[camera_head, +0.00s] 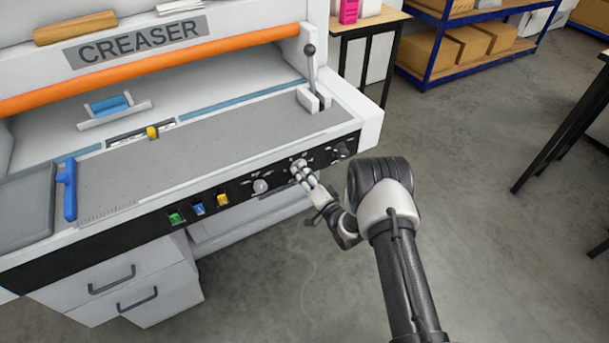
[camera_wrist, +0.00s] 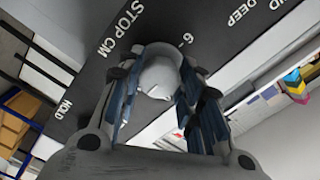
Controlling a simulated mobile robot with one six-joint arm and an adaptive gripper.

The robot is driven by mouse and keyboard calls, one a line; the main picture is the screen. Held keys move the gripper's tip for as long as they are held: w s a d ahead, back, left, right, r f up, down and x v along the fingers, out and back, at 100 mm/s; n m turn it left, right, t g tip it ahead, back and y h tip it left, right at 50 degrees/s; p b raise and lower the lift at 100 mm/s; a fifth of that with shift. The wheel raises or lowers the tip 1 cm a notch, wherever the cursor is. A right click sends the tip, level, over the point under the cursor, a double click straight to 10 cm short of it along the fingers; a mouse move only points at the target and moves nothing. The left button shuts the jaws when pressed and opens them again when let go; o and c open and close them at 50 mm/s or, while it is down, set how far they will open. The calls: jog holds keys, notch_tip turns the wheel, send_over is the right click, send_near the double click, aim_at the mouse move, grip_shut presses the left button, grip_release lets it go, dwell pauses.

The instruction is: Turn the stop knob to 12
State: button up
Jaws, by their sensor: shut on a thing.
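The stop knob (camera_wrist: 158,76) is a light, rounded knob on the black front panel of the creaser. In the wrist view it sits between the two fingers of my gripper (camera_wrist: 156,95), which is shut on it. The label STOP CM and a 6 mark show beside the knob; most other marks around it are hidden by the fingers. The knob's pointer cannot be made out clearly. In the head view my gripper (camera_head: 303,174) reaches the panel from the front right and covers most of this knob.
On the same panel, another light knob (camera_head: 260,186) is to the left and a dark knob (camera_head: 341,150) to the right. Green (camera_head: 175,217), blue (camera_head: 198,208) and yellow (camera_head: 222,200) buttons lie further left. A lever (camera_head: 310,70) stands above the panel. The floor in front is clear.

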jog(key=o, duration=1.1)
jog(key=shift+c, duration=0.2)
jog(key=v, duration=1.2)
